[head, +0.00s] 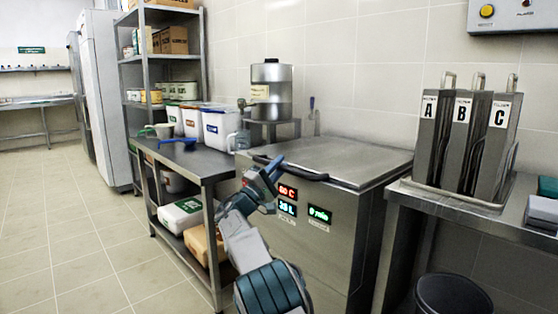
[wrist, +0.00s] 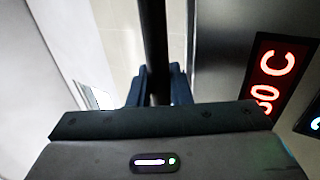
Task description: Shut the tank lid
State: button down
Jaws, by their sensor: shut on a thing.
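The steel tank (head: 345,235) stands against the tiled wall, with lit red and green displays on its front. Its lid (head: 335,158) lies about level over the tank top; I cannot tell whether a thin gap is left under its front edge. A dark bar handle (head: 315,177) runs along the lid's front left edge. My gripper (head: 272,167) is at the left end of this handle. In the wrist view the dark handle bar (wrist: 153,40) passes between my two fingers (wrist: 154,92), which are shut on it. The fingers hide the gripped part.
A steel table (head: 190,158) with white tubs (head: 218,127) and a blue ladle (head: 178,142) stands left of the tank. At right, a counter holds upright holders marked A, B, C (head: 463,140). A dark bin (head: 452,294) stands below. The floor at left is clear.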

jog(key=shift+s+f, duration=0.1)
jog(key=shift+f, duration=0.6)
jog(key=c, duration=1.4)
grip_release()
jog(key=shift+a, duration=0.1)
jog(key=p+v, duration=0.2)
jog(key=v, duration=1.1)
jog(key=shift+s+a+f+p, duration=0.1)
jog(key=shift+s+f+p, duration=0.05)
jog(key=shift+s+p, duration=0.15)
